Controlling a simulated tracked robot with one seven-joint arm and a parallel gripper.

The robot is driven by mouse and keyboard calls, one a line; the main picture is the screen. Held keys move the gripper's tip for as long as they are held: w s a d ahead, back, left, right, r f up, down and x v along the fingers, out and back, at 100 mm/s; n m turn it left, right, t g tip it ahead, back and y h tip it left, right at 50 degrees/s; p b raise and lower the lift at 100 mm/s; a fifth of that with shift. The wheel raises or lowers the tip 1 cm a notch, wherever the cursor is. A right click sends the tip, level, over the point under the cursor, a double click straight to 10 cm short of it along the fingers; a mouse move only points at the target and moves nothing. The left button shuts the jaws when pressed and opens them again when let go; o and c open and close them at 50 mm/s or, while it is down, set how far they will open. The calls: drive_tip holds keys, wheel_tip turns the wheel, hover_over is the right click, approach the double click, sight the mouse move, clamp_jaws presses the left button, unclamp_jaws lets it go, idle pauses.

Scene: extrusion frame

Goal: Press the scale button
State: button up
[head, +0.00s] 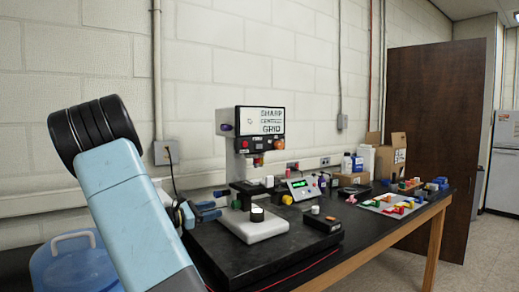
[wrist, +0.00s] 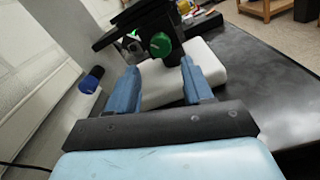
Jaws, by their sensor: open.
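My gripper (head: 218,204) is open and empty, left of a white base (head: 262,229) and apart from the display device. In the wrist view my blue fingers (wrist: 160,68) are spread, with the white base (wrist: 208,66) beyond them and a round green knob (wrist: 160,44) showing between and above their tips. I cannot tell whether the fingers touch anything.
The press (head: 262,140) with its sign rises behind the white base. A dark block (head: 318,222) lies to the right. A white sheet (head: 392,205) with coloured pieces, boxes and bottles fill the bench farther right. A blue jug (head: 75,265) is at lower left.

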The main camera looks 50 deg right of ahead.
clamp_jaws()
idle(1.4)
